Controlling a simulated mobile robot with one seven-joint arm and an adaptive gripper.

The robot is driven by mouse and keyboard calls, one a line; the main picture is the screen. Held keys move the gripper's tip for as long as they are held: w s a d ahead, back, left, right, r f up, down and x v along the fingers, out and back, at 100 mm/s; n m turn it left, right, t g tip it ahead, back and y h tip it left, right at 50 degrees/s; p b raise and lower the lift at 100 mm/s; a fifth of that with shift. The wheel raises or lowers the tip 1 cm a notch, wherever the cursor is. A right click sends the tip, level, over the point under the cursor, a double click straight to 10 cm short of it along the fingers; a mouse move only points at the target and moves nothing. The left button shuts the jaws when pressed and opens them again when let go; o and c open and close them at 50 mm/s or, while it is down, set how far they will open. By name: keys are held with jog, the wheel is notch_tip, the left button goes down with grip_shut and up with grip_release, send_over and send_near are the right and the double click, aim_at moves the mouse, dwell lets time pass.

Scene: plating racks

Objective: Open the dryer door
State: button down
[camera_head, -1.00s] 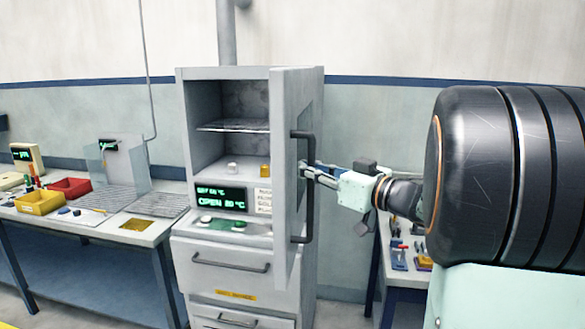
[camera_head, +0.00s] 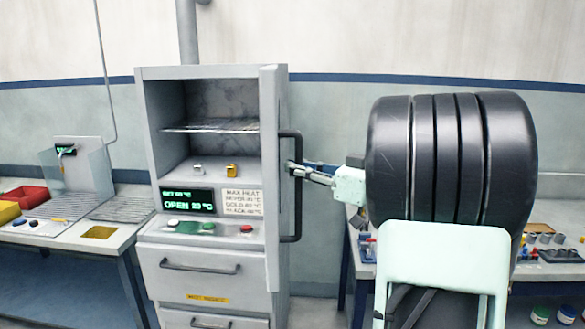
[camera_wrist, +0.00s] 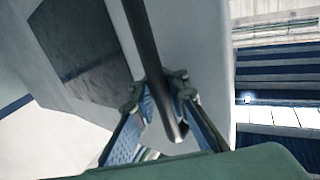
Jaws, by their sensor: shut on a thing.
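The dryer (camera_head: 145,120) is a grey cabinet in the middle left of the head view. Its chamber is exposed, with a wire shelf (camera_head: 210,126) and two small items on the floor, one of them yellow. The display (camera_head: 187,201) reads OPEN. The door (camera_head: 271,180) stands swung out on the right side of the chamber, seen nearly edge-on. Its dark bar handle (camera_head: 298,220) runs vertically. My gripper (camera_head: 293,168) reaches from the right and is shut on the handle near its upper middle. In the wrist view the fingers (camera_wrist: 160,92) lie either side of the dark handle bar (camera_wrist: 140,35).
A bench with a red bin (camera_head: 22,196), a yellow bin (camera_head: 8,212) and a clear shield stands left. Another bench (camera_head: 550,272) with small parts is at the right, partly behind my arm. Drawers (camera_head: 205,283) lie below the chamber.

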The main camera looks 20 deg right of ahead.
jog(key=shift+s+a+f, duration=0.1)
jog(key=shift+s+f, duration=0.05)
jog(key=shift+f, duration=0.1)
jog(key=c, duration=2.3)
grip_release()
jog(key=shift+s, duration=0.1)
jog(key=o, duration=0.3)
jog(key=shift+s+r, duration=0.2)
jog(key=shift+o, duration=0.2)
jog(key=shift+w, duration=0.1)
jog(key=v, duration=1.2)
jog(key=shift+w, duration=0.1)
